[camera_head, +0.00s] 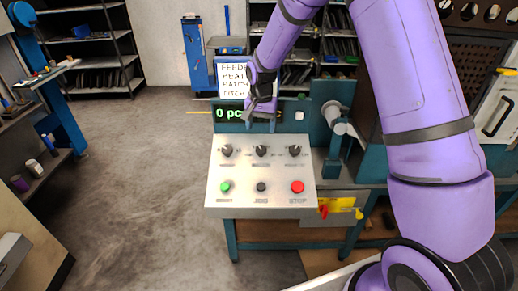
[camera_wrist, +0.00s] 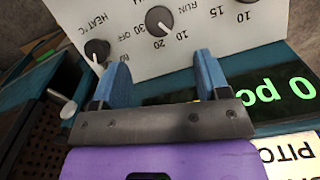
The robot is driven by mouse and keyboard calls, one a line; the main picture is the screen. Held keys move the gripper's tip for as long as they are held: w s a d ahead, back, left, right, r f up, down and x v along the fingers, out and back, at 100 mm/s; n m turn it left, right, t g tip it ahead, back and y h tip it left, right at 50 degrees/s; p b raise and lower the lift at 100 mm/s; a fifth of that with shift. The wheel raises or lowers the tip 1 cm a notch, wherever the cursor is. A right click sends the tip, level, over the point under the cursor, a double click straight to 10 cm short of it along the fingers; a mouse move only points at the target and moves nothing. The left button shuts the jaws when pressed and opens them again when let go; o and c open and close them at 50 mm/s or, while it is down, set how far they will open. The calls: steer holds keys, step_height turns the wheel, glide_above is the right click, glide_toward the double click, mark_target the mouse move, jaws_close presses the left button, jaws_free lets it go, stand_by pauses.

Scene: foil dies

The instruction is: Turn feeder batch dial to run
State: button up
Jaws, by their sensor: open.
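The sloped pale control panel (camera_head: 212,180) carries three dark dials in its upper row. The word batch is not readable on the panel. My gripper (camera_head: 262,127) is open and empty above the panel's back edge; its blue fingers (camera_wrist: 160,68) point toward the middle dial, apart from it.
A green display (camera_head: 228,114) reading 0 pc and a white sign (camera_head: 233,82) stand behind. A grey cylindrical part (camera_head: 335,115) stands right of the panel.

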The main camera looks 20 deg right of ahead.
mark_target(261, 149)
step_height(261, 149, down, 10)
stand_by(0.5)
steer(key=c, duration=0.9)
